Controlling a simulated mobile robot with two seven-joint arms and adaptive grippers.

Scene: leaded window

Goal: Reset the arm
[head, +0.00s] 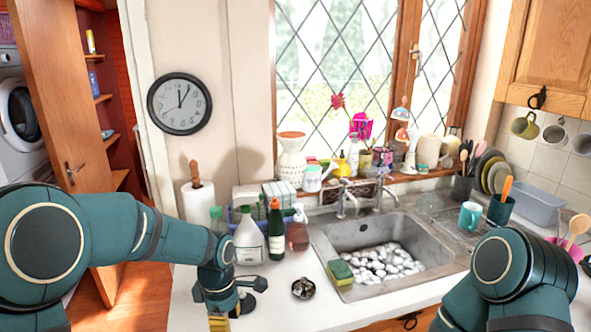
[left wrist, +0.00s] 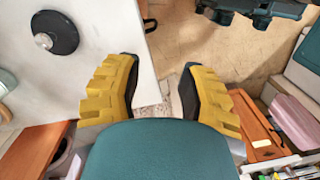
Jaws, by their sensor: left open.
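My left arm comes in from the left in the head view, bent over the white counter (head: 275,310). My left gripper (head: 219,322) points down at the counter's front edge, partly cut off by the bottom of the frame. In the left wrist view its two yellow fingers (left wrist: 160,95) are wide apart with nothing between them. Below them are the counter's edge and the floor. My right arm (head: 505,275) is bent at the lower right of the head view. Its gripper is out of frame.
A paper roll (head: 198,203) stands behind.

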